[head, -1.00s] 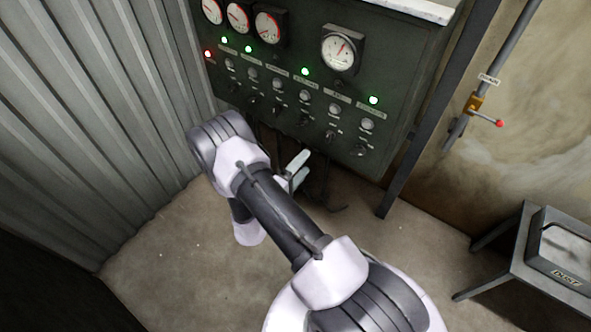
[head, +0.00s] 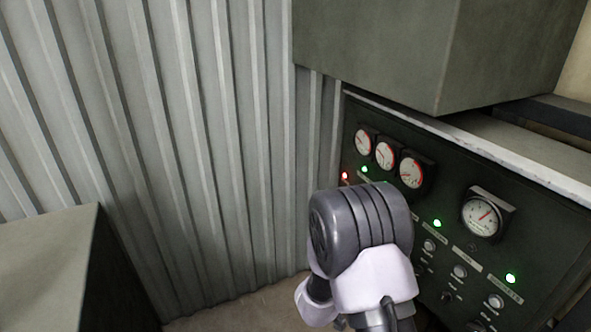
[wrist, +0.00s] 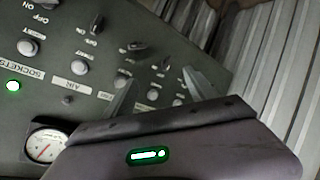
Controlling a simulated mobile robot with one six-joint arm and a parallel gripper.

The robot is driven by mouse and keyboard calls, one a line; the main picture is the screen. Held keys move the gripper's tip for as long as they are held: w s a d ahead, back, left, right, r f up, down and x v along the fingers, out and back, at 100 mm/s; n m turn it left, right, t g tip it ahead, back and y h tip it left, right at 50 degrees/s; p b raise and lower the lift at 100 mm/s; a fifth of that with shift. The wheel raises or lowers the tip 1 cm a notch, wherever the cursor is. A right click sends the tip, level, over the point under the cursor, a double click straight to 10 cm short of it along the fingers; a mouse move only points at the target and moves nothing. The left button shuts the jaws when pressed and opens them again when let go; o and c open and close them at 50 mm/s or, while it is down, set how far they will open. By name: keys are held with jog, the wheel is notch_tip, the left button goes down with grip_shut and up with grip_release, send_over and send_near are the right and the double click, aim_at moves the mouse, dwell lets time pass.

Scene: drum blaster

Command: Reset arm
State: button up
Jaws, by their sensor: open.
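My gripper (wrist: 165,88) shows in the wrist view with its two pale fingers apart and nothing between them. It is in front of the control panel (wrist: 50,108), with switches and buttons behind the fingers. Contact with the panel cannot be told. In the head view my arm's grey and white joint stands before the lower left of the dark green control panel (head: 545,235) and hides part of it. The gripper itself is out of sight there.
The panel carries several dials, including a large gauge (head: 487,213), green lights (head: 510,278) and a red light (head: 345,175). A big box (head: 420,50) overhangs it. A corrugated wall (head: 200,150) is at left, with another box (head: 50,260) lower left.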

jog(key=s+a+r+m+t+y, duration=0.1)
jog(key=s+a+r+y, duration=0.1)
jog(key=a+r+y, duration=0.6)
jog(key=s+a+r+t+y, duration=0.15)
jog(key=a+r, duration=0.35)
jog(key=r, duration=0.6)
jog(key=s+r+g+y, duration=0.1)
jog(key=s+g, duration=0.1)
jog(key=s, duration=1)
jog(key=s+a+r+g+y+b, duration=0.1)
jog(key=s+r+g, duration=0.1)
jog(key=s, duration=1.1)
jog(key=shift+s+m+g, duration=0.3)
jog(key=shift+m+g, duration=0.05)
jog(key=shift+m, duration=0.05)
